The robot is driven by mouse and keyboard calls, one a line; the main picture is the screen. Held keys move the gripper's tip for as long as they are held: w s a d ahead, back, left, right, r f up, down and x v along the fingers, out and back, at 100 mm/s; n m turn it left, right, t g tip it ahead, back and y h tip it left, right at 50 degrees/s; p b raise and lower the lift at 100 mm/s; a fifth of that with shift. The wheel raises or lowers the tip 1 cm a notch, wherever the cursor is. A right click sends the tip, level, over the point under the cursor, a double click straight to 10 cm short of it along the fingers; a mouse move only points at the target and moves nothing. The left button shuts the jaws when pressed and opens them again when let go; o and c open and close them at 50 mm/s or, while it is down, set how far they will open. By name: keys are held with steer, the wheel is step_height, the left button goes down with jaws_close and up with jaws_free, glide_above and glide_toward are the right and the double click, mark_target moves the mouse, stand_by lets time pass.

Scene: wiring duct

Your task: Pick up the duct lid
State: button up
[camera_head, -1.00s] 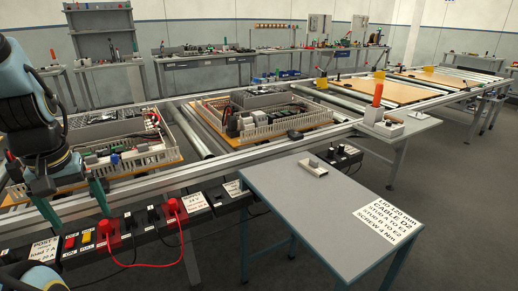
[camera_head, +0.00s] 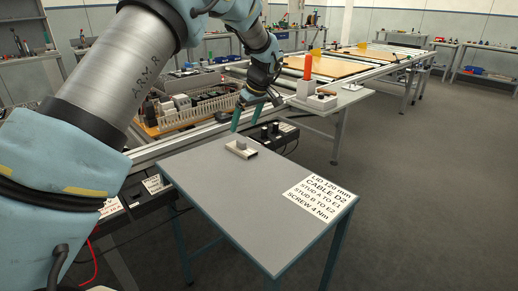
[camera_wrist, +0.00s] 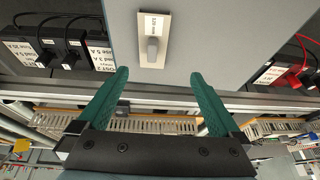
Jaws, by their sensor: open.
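In the wrist view the lid (camera_wrist: 146,58) is at top centre, with a white label and a grey knob. My gripper (camera_head: 249,121) is at the table's far edge, beyond the lid. Its two green fingers are apart and empty. In the wrist view the gap between the fingertips (camera_wrist: 160,73) lines up roughly with the lid, which is just past the tips. They do not appear to touch it.
A sheet (camera_head: 318,198) on the table reads lid 120 mm and cable D2. Black terminal boxes (camera_head: 275,134) stand beside the table's far edge. A conveyor rail (camera_head: 185,140) and a duct tray (camera_head: 205,104) with parts lie behind. Most of the tabletop is clear.

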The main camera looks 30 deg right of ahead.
mark_target(242, 141)
steer(key=x, duration=0.3)
steer(key=d+p+x, duration=0.1)
steer(key=x, duration=0.3)
steer(key=p+x, duration=0.1)
steer(key=x, duration=0.2)
steer(key=shift+w+d+f, duration=0.1)
steer(key=shift+d+f, duration=0.2)
steer(key=shift+f, duration=0.05)
steer(key=c, duration=1.3)
steer(key=shift+c, duration=0.2)
